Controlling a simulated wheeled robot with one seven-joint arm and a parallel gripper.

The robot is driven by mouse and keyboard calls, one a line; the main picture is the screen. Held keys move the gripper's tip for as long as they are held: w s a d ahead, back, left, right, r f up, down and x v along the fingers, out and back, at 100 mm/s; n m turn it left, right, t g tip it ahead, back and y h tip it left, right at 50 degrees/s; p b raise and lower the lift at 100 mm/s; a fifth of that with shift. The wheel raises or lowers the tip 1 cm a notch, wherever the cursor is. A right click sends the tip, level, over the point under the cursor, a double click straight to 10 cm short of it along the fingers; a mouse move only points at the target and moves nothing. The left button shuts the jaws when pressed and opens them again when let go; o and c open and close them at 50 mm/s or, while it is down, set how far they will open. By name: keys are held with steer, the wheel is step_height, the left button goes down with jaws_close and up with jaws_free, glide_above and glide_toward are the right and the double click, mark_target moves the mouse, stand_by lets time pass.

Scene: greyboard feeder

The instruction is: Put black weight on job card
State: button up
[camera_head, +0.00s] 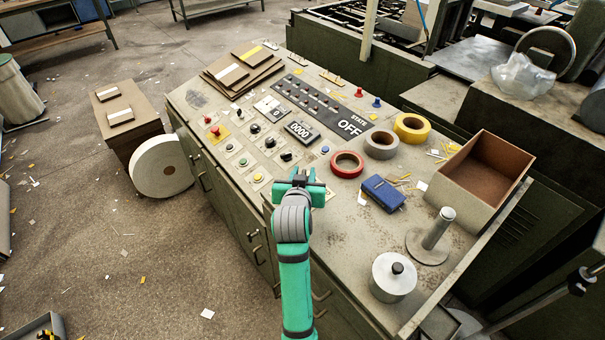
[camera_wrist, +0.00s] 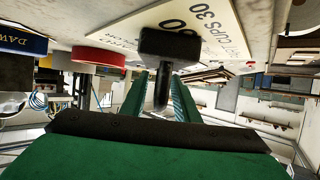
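A red tape roll (camera_head: 347,164), a blue box (camera_head: 383,194), an open brown box (camera_head: 478,180), a metal post (camera_head: 437,232) and a silver canister (camera_head: 393,277) stand to the right. The control panel's buttons and a counter (camera_head: 301,131) lie to the left and beyond.

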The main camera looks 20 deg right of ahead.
steer(key=v, duration=1.2)
stand_by(0.3)
